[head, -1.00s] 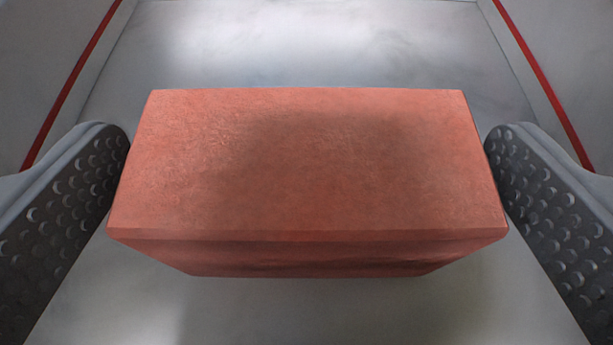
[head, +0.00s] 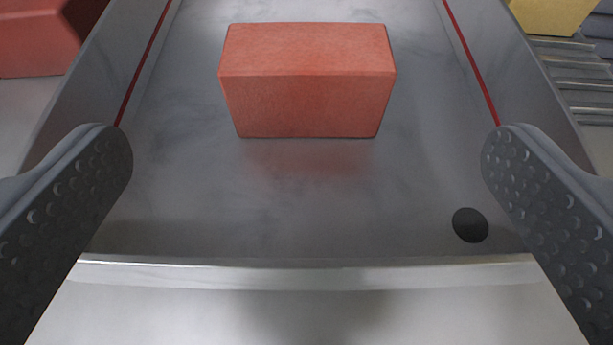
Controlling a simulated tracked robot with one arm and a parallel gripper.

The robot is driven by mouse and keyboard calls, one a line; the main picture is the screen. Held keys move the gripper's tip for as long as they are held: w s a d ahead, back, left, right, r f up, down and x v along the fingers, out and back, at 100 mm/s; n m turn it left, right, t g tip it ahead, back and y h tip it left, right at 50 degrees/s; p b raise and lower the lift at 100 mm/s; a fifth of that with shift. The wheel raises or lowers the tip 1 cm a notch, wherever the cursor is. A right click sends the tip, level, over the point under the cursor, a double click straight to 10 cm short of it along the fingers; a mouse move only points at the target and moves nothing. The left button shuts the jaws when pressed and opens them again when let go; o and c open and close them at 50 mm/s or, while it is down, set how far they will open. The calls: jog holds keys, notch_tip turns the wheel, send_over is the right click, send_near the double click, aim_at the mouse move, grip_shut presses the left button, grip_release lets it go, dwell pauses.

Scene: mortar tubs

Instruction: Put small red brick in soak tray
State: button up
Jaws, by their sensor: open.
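A small red brick (head: 307,90) lies in a grey metal soak tray (head: 300,210) with red lines along its side walls. The brick sits toward the back of the visible tray floor, apart from the walls, with a faint reflection in front of it. My gripper (head: 307,150) is open, its two dimpled fingers spread wide at the left and right of the view. Nothing is between the fingers, and the brick lies beyond them.
A black round spot (head: 470,225) marks the tray floor at front right. Another red brick (head: 35,35) lies outside the tray at upper left. The tray's front rim (head: 300,272) crosses the foreground.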

jog(key=s+r+t, duration=0.1)
jog(key=s+r, duration=0.4)
jog(key=r, duration=0.7)
jog(key=s+r, duration=0.4)
jog(key=r, duration=0.7)
jog(key=s+d+r, duration=0.1)
jog(key=s+r, duration=1.7)
jog(key=shift+r+t, duration=0.3)
jog(key=shift+t, duration=0.1)
jog(key=shift+r+p, duration=0.6)
jog(key=shift+p, duration=0.1)
jog(key=shift+c, duration=0.3)
